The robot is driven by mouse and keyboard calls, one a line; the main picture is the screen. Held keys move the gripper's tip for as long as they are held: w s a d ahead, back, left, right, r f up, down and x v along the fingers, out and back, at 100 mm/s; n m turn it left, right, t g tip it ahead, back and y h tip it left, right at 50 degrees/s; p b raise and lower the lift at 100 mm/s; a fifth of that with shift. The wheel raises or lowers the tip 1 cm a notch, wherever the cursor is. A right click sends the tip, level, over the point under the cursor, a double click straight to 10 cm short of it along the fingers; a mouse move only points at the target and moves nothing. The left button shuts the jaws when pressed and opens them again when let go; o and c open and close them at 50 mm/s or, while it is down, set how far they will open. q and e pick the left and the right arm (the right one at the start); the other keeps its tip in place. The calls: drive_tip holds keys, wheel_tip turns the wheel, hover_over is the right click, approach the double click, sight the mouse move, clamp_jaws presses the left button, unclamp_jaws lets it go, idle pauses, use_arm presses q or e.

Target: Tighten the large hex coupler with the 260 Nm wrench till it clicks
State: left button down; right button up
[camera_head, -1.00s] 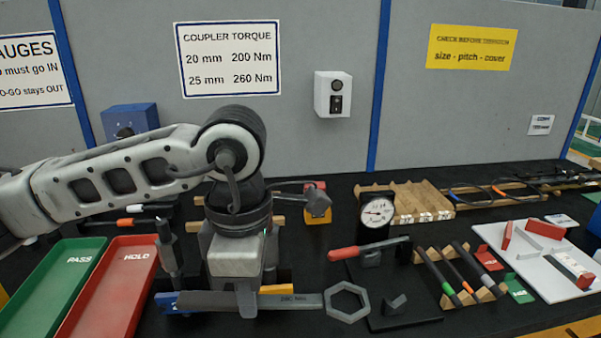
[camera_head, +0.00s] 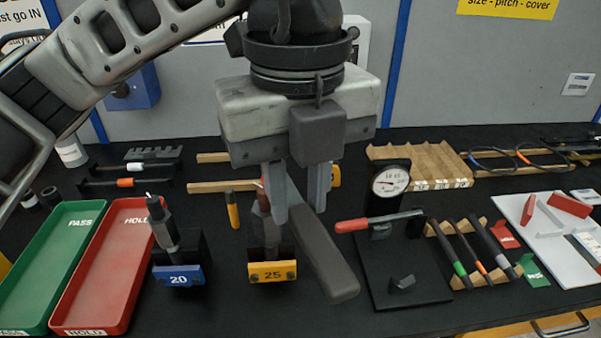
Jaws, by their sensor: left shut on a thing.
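My left gripper (camera_head: 297,200) points down at the centre with its fingers shut on the grey wrench (camera_head: 328,262). The wrench's long grey handle slants from between the fingers toward the lower right, over the black table. Its hex ring head and its label are hidden behind the gripper. The large coupler (camera_head: 264,222) stands upright on the stand with the yellow "25" plate (camera_head: 272,271), just left of the handle and partly behind a finger. I cannot tell whether the ring is around it. A smaller coupler (camera_head: 164,228) stands on the blue "20" stand (camera_head: 178,275). My right gripper is not in view.
Green PASS (camera_head: 52,265) and red HOLD (camera_head: 105,270) trays lie at the left. A dial gauge (camera_head: 390,182) and a red-handled tool (camera_head: 378,221) stand right of the wrench. Several marker-like rods (camera_head: 470,250) lie on a wooden rack farther right.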

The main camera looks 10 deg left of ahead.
sight(298, 207)
use_arm(q)
drive_tip(key=shift+s, duration=0.1)
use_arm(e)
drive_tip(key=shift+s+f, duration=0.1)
use_arm(q)
drive_tip(key=shift+f+b, duration=0.1)
drive_tip(key=shift+b, duration=0.35)
drive_tip(key=shift+f+b, duration=0.55)
drive_tip(key=shift+f, duration=0.05)
wheel_tip(298, 207, down, 3)
drive_tip(key=shift+r+b, duration=0.2)
drive_tip(key=shift+b, duration=1.05)
wheel_tip(298, 207, down, 2)
drive_tip(key=shift+f+b, duration=0.2)
drive_tip(key=shift+b, duration=0.95)
drive_tip(key=shift+r+p, duration=0.35)
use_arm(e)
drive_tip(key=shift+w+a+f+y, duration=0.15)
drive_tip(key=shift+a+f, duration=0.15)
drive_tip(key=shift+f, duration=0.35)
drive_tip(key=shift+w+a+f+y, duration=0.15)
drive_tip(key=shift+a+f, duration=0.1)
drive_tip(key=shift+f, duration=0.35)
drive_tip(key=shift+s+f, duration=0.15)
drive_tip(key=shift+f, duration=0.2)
